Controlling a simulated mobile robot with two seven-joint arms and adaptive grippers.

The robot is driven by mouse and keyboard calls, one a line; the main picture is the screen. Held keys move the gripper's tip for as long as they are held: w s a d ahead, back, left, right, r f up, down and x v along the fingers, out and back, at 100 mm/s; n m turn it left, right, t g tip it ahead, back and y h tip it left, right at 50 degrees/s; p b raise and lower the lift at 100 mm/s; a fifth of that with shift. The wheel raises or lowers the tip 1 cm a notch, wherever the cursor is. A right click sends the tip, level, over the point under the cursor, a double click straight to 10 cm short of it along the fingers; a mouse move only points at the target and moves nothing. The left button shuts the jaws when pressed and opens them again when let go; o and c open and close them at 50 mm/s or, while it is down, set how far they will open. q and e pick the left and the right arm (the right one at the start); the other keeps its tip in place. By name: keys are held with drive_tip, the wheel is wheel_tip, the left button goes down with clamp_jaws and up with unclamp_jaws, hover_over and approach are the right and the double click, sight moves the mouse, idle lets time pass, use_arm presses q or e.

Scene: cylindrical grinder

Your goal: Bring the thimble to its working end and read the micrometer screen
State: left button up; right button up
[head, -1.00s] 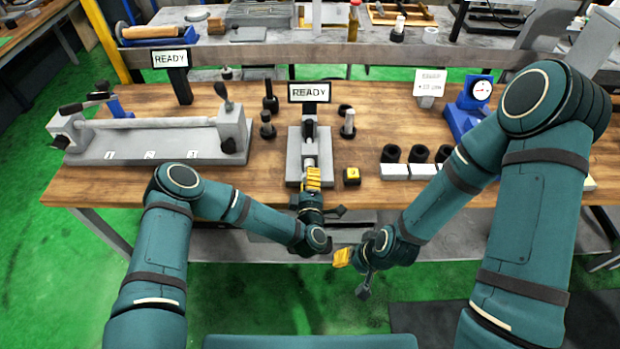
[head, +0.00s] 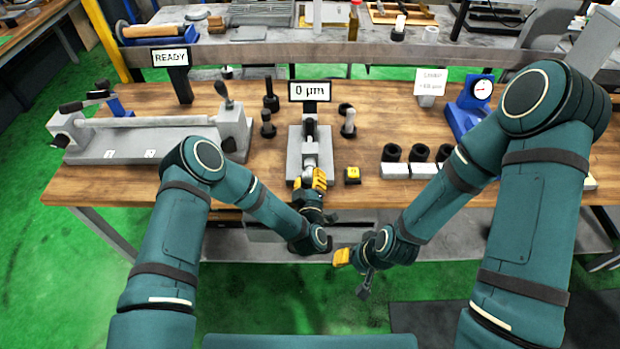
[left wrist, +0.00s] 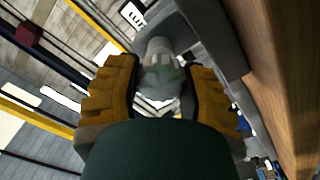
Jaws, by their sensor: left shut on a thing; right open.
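The micrometer stand (head: 309,146) is a grey block on the wooden bench, in the middle of the head view. Its screen (head: 309,91) stands behind it and reads "0 µm". My left gripper (head: 314,179) is at the stand's near end. In the left wrist view the yellow fingers of my left gripper (left wrist: 160,95) are shut around the grey thimble (left wrist: 158,78), which partly hides behind my wrist. My right gripper (head: 342,257) is open and empty in front of the bench edge.
A long grey fixture (head: 150,142) with a "READY" screen (head: 170,57) stands to the left. A small yellow-topped block (head: 352,175) lies just right of the stand.

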idle(0.4)
use_arm(q)
drive_tip(key=o, duration=1.2)
drive_tip(key=s, duration=0.7)
drive_tip(key=shift+s, duration=0.25)
